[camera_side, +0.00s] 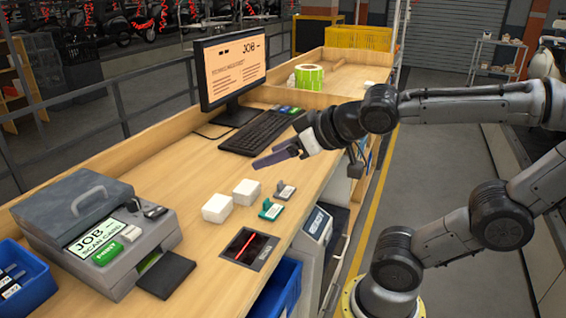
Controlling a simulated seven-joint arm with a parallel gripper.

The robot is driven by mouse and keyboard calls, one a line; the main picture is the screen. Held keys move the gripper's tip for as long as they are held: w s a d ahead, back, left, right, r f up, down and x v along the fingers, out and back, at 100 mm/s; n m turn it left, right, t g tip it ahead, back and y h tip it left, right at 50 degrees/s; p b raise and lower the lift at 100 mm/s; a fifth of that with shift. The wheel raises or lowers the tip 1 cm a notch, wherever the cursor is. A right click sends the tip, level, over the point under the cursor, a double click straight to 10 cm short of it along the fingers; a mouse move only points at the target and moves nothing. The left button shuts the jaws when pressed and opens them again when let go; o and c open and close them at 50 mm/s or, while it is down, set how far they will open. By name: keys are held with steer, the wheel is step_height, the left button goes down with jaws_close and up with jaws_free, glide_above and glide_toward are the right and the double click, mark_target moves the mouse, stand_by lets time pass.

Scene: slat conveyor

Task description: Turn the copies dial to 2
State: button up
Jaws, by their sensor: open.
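I cannot make out a dial marked for copies or its setting. The grey machine (62,208) at the left of the bench carries a JOB SCAN CARD label (97,236) and a green label (107,253). Small dark parts (153,211) sit on its upper right side; one may be a dial, but they are too small to tell. My gripper (262,161) is open and empty, above the bench in front of the keyboard, pointing left. It is well to the right of the machine and touches nothing.
A monitor (232,70) and keyboard (262,131) stand behind my gripper. White blocks (217,208), small stamp-like items (271,210) and a dark scanner window with a red line (247,246) lie nearer. Blue bins (280,290) flank the bench. A green roll (308,77) stands farther back.

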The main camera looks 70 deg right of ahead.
steer(key=shift+s+a+f+g, duration=0.2)
steer(key=shift+s+f+g, duration=0.2)
steer(key=shift+s+f, duration=0.45)
steer(key=shift+s+r, duration=0.1)
steer(key=s+a+f+n+g+y, duration=0.1)
steer(key=s+a+f+g, duration=0.1)
steer(key=s+f+g, duration=0.2)
steer(key=s+f, duration=0.1)
steer(key=s, duration=0.2)
steer(key=shift+s+a+f+y, duration=0.2)
steer(key=shift+f+y, duration=0.1)
